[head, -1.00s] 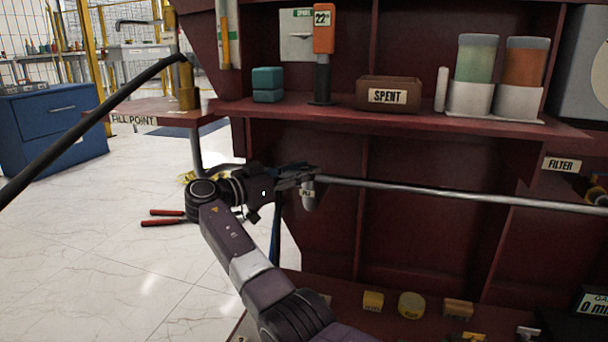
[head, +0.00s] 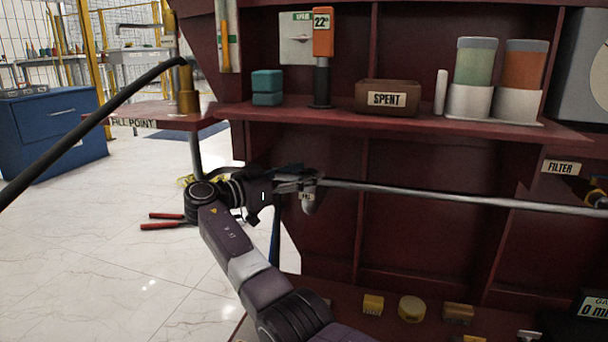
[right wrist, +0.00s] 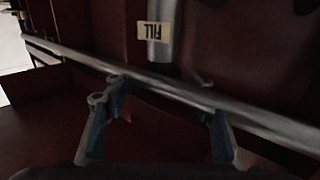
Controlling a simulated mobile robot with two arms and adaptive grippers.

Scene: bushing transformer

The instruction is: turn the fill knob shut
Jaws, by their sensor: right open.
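A grey fitting (head: 309,200) with a small label hangs at the left end of a long metal pipe (head: 420,192). In the right wrist view the label (right wrist: 154,32) reads FILL upside down on a vertical grey cylinder (right wrist: 160,55). My right gripper (head: 300,179) is at this fitting in the head view and partly covers it. In the right wrist view my right gripper (right wrist: 163,90) is open, its two fingers apart near the pipe (right wrist: 260,118). I cannot make out a distinct knob between the fingers. My left gripper is out of view.
The dark red frame (head: 330,235) stands close behind the pipe. A shelf (head: 440,121) above holds a SPENT box (head: 387,96) and two jars. A black hose (head: 95,125) crosses at left near the FILL POINT ledge (head: 150,112). Small yellow parts lie below.

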